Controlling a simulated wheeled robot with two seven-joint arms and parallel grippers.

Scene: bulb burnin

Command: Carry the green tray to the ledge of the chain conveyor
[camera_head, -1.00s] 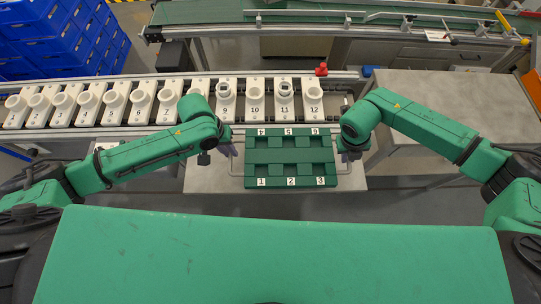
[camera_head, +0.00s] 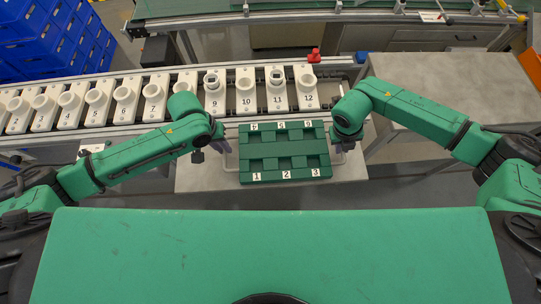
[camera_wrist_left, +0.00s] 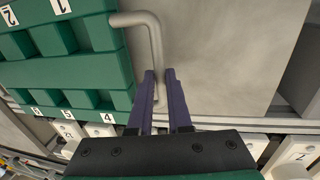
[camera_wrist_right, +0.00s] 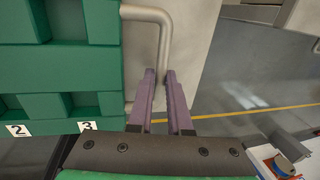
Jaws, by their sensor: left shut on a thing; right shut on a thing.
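The green tray (camera_head: 284,146) has several pockets numbered 1 to 6, all looking empty, and a grey bar handle on each side. It is in front of me, over the grey ledge (camera_head: 200,178) of the chain conveyor (camera_head: 128,134); I cannot tell whether it touches the ledge. My left gripper (camera_wrist_left: 162,80) is shut on the left handle (camera_wrist_left: 151,30). My right gripper (camera_wrist_right: 160,78) is shut on the right handle (camera_wrist_right: 150,14). The fingertips are partly hidden by my arms in the head view.
Numbered white holders stand in a row on the conveyor; holders 9 (camera_head: 214,93) and 11 (camera_head: 279,92) have dark-centred tops. A red piece (camera_head: 314,56) and a blue piece (camera_head: 361,58) are at its far edge. A grey table (camera_head: 450,105) is at right, blue crates (camera_head: 50,40) at far left.

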